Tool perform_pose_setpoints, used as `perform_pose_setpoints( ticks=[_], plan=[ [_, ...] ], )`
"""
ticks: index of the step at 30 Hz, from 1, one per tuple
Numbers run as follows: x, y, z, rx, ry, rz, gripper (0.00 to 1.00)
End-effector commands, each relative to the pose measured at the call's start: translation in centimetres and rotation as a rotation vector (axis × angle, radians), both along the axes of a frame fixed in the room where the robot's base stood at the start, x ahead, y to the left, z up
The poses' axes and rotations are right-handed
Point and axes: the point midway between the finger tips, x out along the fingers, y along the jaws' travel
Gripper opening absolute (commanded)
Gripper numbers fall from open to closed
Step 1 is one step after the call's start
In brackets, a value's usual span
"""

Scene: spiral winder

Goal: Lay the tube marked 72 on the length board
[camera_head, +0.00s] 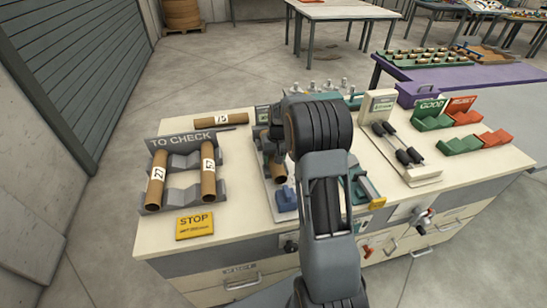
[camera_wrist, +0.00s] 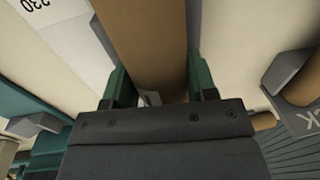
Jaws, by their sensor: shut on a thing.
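My gripper (camera_wrist: 160,82) has its green fingers shut on a brown cardboard tube (camera_wrist: 145,35). In the head view the near end of this tube (camera_head: 279,171) shows under my wrist, over the pale length board (camera_head: 284,211) with its blue block. Whether the tube rests on the board or is just above it, I cannot tell. No number shows on the held tube. In the wrist view a white strip marked 230 (camera_wrist: 62,22) lies left of the tube. My arm hides much of the board in the head view.
The grey TO CHECK rack (camera_head: 184,187) holds two labelled tubes (camera_head: 157,181) (camera_head: 208,171), left of the board. Another labelled tube (camera_head: 221,119) lies behind it. A yellow STOP sign (camera_head: 195,225) lies in front. A device with black rollers (camera_head: 405,150) and green and red trays stand right.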

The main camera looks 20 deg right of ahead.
Motion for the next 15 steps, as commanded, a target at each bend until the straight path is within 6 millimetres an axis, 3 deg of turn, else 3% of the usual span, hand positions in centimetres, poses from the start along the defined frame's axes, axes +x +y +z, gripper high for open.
perform_pose_setpoints(
  ticks=[1, 2, 10, 15],
  plan=[
    [-0.33, 0.09, -0.83, 0.004, 0.016, 0.000, 0.24],
    [-0.35, 0.10, -0.86, 0.004, 0.016, 0.000, 0.55],
    [-0.45, -0.09, -1.00, 0.004, 0.019, -0.002, 0.81],
    [-0.52, -0.38, -1.04, 0.002, 0.019, -0.005, 0.82]
  ],
)
